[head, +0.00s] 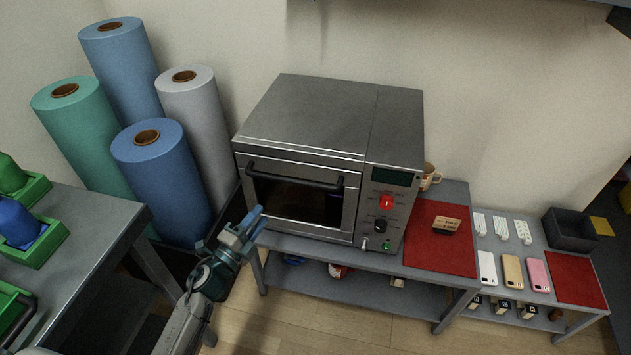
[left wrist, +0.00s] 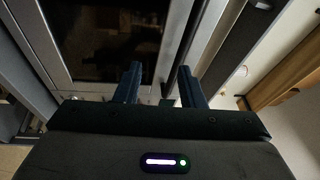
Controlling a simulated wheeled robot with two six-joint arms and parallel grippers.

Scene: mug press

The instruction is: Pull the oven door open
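The oven (head: 310,115) is a steel box on a grey table, with its door shut. A dark horizontal handle (head: 295,177) runs across the top of the door (head: 300,200). My left gripper (head: 259,216) is in front of the door's left side, lower in the picture than the handle and apart from it. In the left wrist view its two fingers (left wrist: 160,84) are spread with nothing between them. The dark door window (left wrist: 110,40) and steel frame lie beyond them. My right gripper is not in view.
The oven's control panel (head: 384,210) has a red switch and a dark knob. A red mat (head: 440,250) with a small box (head: 446,226) lies to the right. Fabric rolls (head: 160,170) stand at left behind a grey bench (head: 95,225). Floor shows in front of the table.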

